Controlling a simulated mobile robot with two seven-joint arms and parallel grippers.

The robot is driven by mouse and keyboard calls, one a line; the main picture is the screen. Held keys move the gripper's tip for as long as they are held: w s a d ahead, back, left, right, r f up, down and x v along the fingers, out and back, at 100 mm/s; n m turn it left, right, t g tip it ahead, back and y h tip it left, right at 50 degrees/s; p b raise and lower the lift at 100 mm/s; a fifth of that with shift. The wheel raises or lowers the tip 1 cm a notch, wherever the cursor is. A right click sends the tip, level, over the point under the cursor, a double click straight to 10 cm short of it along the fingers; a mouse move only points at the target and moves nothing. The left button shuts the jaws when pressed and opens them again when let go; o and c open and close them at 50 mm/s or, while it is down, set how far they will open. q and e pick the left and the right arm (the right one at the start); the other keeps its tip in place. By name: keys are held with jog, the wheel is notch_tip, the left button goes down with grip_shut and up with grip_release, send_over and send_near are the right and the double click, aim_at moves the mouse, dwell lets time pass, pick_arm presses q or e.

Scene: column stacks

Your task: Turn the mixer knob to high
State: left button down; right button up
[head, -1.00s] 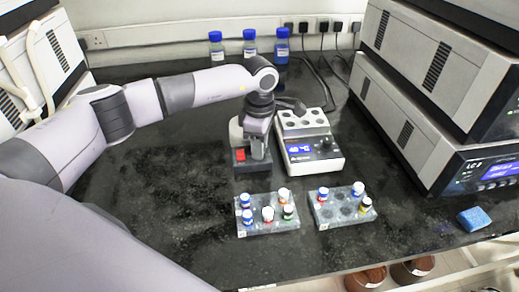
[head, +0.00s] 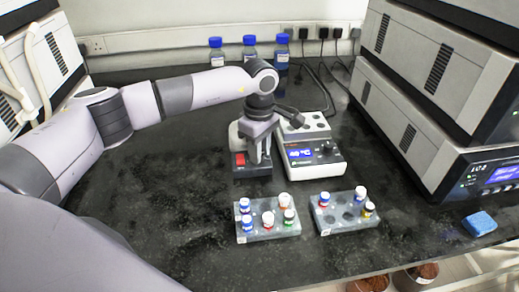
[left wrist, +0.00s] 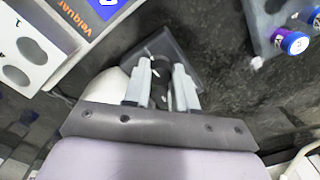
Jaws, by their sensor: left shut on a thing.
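The mixer (head: 236,141) is a small grey unit with a dark base and a red switch (head: 239,159), standing left of the heating block. My left gripper (head: 260,156) points down at the right part of the mixer's base. In the left wrist view its two pale fingers (left wrist: 161,92) are closed on a small dark piece, which appears to be the mixer knob (left wrist: 160,96). The fingers mostly hide the knob, and its setting cannot be read. The mixer's dark base (left wrist: 185,58) shows beyond the fingers. My right gripper is in neither view.
A heating block (head: 316,163) with a lit display and black knob stands close on the right. Two vial racks (head: 268,234) (head: 345,225) are in front. Stacked instruments (head: 440,160) and a blue sponge (head: 479,223) are at right. Bottles (head: 250,52) stand behind. The left bench is clear.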

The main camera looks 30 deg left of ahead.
pick_arm(q)
jog(key=shift+r, duration=0.1)
jog(key=c, duration=0.9)
grip_release()
notch_tip(320, 180, up, 7)
jog(key=shift+r, duration=0.1)
